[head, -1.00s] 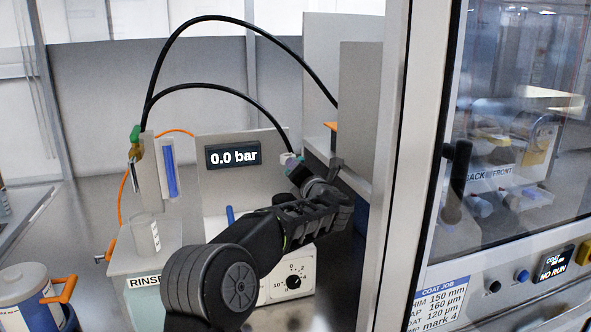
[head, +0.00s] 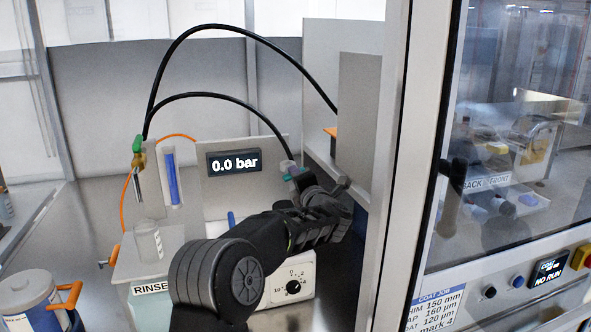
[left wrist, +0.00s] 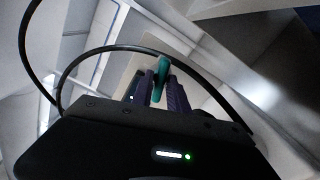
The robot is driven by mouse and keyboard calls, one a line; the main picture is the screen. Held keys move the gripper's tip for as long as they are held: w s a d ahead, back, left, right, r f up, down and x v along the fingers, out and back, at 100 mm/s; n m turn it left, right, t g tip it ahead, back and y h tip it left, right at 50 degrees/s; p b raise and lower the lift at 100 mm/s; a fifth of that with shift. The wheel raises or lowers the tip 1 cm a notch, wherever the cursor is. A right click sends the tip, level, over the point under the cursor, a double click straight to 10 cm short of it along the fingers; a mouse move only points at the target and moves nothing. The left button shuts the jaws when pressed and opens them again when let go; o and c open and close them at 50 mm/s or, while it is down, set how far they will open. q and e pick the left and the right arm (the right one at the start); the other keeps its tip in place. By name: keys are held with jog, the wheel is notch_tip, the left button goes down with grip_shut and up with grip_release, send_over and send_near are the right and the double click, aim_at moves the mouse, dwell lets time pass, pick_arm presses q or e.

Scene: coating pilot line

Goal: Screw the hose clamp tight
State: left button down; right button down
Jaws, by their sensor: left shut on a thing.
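A black hose (head: 222,97) runs down to a pale grey end fitting (head: 287,166) right of the pressure display. My left gripper (head: 296,176) is at this fitting, seen from behind and partly hidden by its own wrist. In the left wrist view, the purple fingers (left wrist: 165,92) are shut on a flat teal piece (left wrist: 160,77), apparently the hose clamp's screw handle. The teal piece (head: 296,171) shows only as a small patch in the head view. The clamp band cannot be made out. My right gripper is not in view.
The display (head: 234,161) reads 0.0 bar. A rinse stand (head: 152,288) with a glass beaker (head: 148,243) is at left, and a dial box (head: 293,285) is behind my arm. A grey panel (head: 358,125) and the cabinet frame (head: 393,170) stand close on the right.

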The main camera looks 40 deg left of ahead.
pick_arm(q)
jog(key=m+p, duration=0.3)
jog(key=m, duration=0.1)
jog(key=shift+r, duration=0.15)
jog(key=shift+f+m+p, duration=0.2)
jog(key=shift+m+p, duration=0.2)
jog(key=shift+m, duration=0.2)
jog(key=m, duration=1)
jog(key=shift+p, duration=0.3)
jog(key=c, duration=1.2)
grip_release()
